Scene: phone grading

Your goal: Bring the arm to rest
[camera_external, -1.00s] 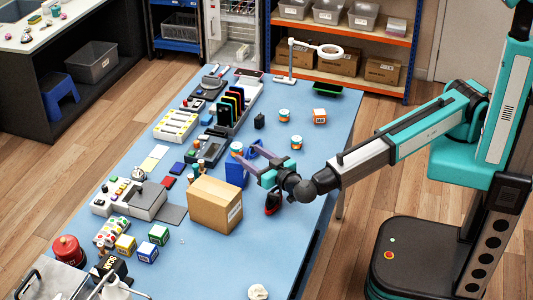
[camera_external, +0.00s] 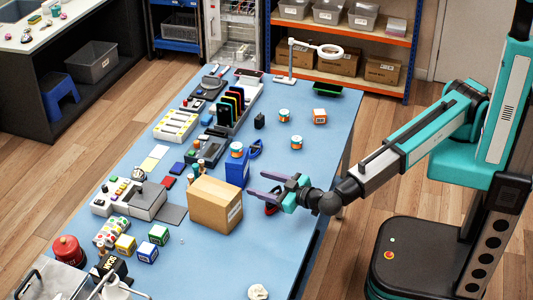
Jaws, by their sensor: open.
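My gripper (camera_external: 270,189) is open, with its two purple fingers spread and pointing left. Nothing shows between them. It hangs above the blue table (camera_external: 229,255), at the right of the cardboard box (camera_external: 214,207). A dark red and black object (camera_external: 271,209) lies on the table partly hidden beneath my gripper. My arm reaches in from the right side, its links bent at the elbow.
A blue bin (camera_external: 237,171) stands behind the box, with a small striped jar (camera_external: 237,149) at its top. Other jars (camera_external: 284,115) and a ring lamp (camera_external: 318,50) stand farther back. Phones and devices crowd the table's left side. The front middle is mostly clear.

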